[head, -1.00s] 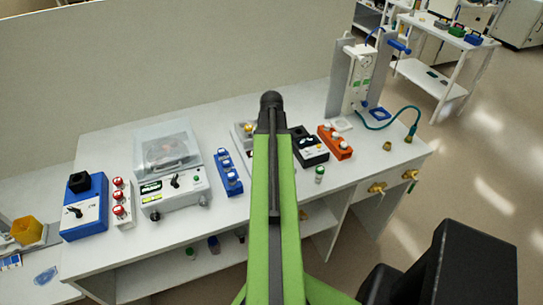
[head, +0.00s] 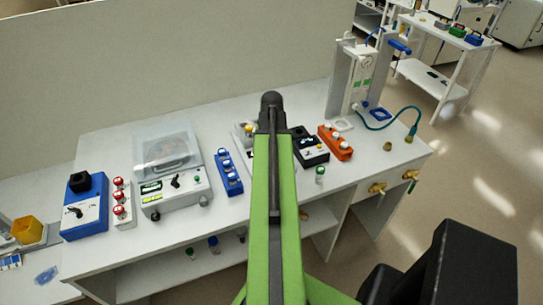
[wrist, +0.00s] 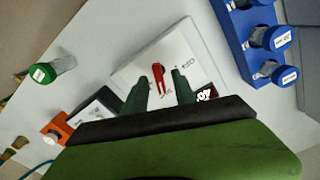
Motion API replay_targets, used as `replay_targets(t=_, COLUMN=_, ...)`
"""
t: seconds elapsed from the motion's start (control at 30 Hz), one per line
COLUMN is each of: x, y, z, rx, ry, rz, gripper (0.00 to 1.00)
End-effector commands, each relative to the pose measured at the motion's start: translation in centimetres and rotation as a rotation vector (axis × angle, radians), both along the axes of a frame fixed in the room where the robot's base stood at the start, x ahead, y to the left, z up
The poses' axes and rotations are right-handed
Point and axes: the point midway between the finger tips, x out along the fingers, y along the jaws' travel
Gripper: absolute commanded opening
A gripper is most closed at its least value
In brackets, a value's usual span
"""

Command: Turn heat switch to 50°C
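In the wrist view a red pointer switch (wrist: 158,75) sits on the white top of a device (wrist: 130,76). Small printed labels flank it, too small to read. My gripper (wrist: 161,78) is open, its two dark fingers apart with the red switch between them. A gap shows on each side, and I see no contact. A dark display (wrist: 207,92) with light characters is partly hidden by my gripper. In the head view my arm hides the gripper and most of the white device (head: 240,133).
A blue rack with capped vials (wrist: 244,38) stands close beside the device; it also shows in the head view (head: 228,173). On the other side are a black-and-white box (head: 311,147), an orange rack (head: 335,143) and a green-capped vial (wrist: 57,67).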

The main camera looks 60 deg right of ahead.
Motion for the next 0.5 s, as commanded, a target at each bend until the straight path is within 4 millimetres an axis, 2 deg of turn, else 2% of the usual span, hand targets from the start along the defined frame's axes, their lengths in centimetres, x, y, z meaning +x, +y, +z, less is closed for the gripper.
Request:
replay_targets(t=0.17, x=0.0, y=0.0, z=1.7, rx=0.000, ry=0.000, rz=0.000, gripper=0.33)
replay_targets(t=0.27, x=0.0, y=0.0, z=3.5, rx=0.000, ry=0.000, rz=0.000, gripper=0.33)
replay_targets(t=0.5, x=0.0, y=0.0, z=8.9, rx=0.000, ry=0.000, rz=-0.001, gripper=0.33)
